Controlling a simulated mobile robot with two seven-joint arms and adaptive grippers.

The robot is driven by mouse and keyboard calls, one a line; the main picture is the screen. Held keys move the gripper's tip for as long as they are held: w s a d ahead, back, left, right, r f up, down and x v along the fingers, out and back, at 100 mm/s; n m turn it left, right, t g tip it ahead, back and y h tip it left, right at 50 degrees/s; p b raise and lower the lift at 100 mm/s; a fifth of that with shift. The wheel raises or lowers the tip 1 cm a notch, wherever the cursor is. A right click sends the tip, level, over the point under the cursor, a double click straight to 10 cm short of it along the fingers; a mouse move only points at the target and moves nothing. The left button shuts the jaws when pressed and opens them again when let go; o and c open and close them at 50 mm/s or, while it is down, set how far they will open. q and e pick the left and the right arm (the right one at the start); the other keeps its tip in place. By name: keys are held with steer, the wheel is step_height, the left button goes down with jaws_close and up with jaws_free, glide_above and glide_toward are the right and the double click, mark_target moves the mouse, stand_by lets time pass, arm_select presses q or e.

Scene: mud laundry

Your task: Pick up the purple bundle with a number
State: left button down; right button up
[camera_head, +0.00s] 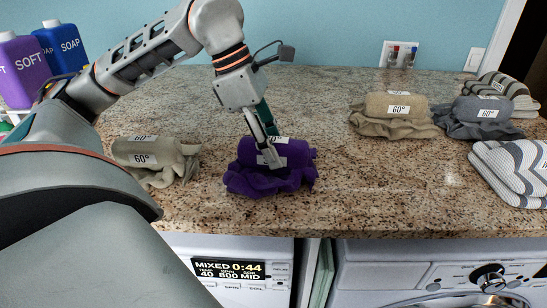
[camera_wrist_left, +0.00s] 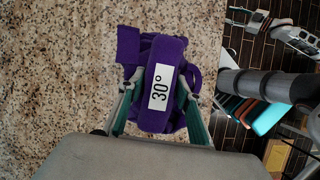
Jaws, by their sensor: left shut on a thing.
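The purple bundle (camera_head: 296,157) is a rolled cloth lying on loose purple cloth on the granite counter, near its front edge. In the left wrist view the purple bundle (camera_wrist_left: 172,50) has a white label (camera_wrist_left: 160,87) reading 30°. My left gripper (camera_head: 270,155) reaches down onto it from above and covers part of its label in the head view. In the left wrist view my left gripper (camera_wrist_left: 158,95) has one finger on each side of the roll, shut on it. The bundle appears to rest on the counter.
A beige bundle (camera_head: 162,158) marked 60° lies to the left. A tan bundle (camera_head: 397,106), a grey bundle (camera_head: 484,110) and striped folded towels (camera_head: 510,170) lie to the right. Soap bottles (camera_head: 22,72) stand at the back left. Washing machines are below the counter's front edge.

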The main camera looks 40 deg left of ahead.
arm_select(q)
step_height(320, 180, up, 20)
steer(key=p, duration=0.1)
steer(key=shift+r, duration=0.2)
stand_by(0.3)
